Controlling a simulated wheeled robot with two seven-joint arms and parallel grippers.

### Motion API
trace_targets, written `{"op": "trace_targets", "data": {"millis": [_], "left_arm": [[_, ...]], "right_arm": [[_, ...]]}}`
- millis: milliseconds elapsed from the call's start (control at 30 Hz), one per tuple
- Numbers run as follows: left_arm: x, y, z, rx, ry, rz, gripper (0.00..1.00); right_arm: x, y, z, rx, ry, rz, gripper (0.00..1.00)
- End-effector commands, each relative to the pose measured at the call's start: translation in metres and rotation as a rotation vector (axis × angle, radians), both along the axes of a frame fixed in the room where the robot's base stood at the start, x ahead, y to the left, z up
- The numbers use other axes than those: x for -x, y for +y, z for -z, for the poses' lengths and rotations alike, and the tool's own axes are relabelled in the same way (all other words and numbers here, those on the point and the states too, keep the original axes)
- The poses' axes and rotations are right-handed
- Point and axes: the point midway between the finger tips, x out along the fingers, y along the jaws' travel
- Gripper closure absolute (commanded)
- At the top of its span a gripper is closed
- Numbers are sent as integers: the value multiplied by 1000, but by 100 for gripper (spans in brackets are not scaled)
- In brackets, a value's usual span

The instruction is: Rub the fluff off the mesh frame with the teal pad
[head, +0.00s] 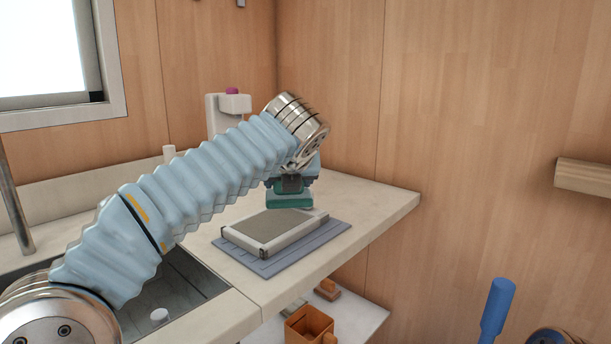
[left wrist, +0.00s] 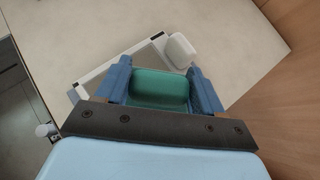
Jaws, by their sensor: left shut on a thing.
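The teal pad (head: 290,201) is held in my left gripper (head: 291,184), which points down. The pad is above the far right part of the mesh frame and looks apart from it. In the left wrist view the pad (left wrist: 160,88) sits between the two blue fingers of the gripper (left wrist: 163,90). The mesh frame (head: 274,232) has a pale rim and a grey-brown mesh, and lies flat on a grey-blue ribbed mat (head: 265,268). I cannot make out any fluff on the mesh. Part of the frame (left wrist: 93,78) shows behind the pad. My right gripper is not in view.
A sink (head: 190,290) is set in the counter (head: 372,197) at the left. A white dispenser-like object (head: 212,115) stands at the back by the wall. Below the counter, a shelf (head: 362,318) holds an orange-brown container (head: 308,324). A blue-handled object (head: 496,305) is at lower right.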

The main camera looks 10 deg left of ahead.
Motion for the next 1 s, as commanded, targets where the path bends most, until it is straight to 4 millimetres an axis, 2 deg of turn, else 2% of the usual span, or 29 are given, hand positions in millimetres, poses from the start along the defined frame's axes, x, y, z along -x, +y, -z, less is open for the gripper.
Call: {"op": "trace_targets", "data": {"millis": [100, 433, 800, 1000], "left_arm": [[6, 5, 1, -2, -1, 1, 87], [6, 5, 3, -1, -1, 1, 87], [6, 5, 31, -2, -1, 1, 87], [6, 5, 36, 0, -2, 1, 87]], "right_arm": [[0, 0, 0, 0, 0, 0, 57], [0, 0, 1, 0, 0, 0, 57], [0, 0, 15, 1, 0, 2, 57], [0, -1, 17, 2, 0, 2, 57]]}}
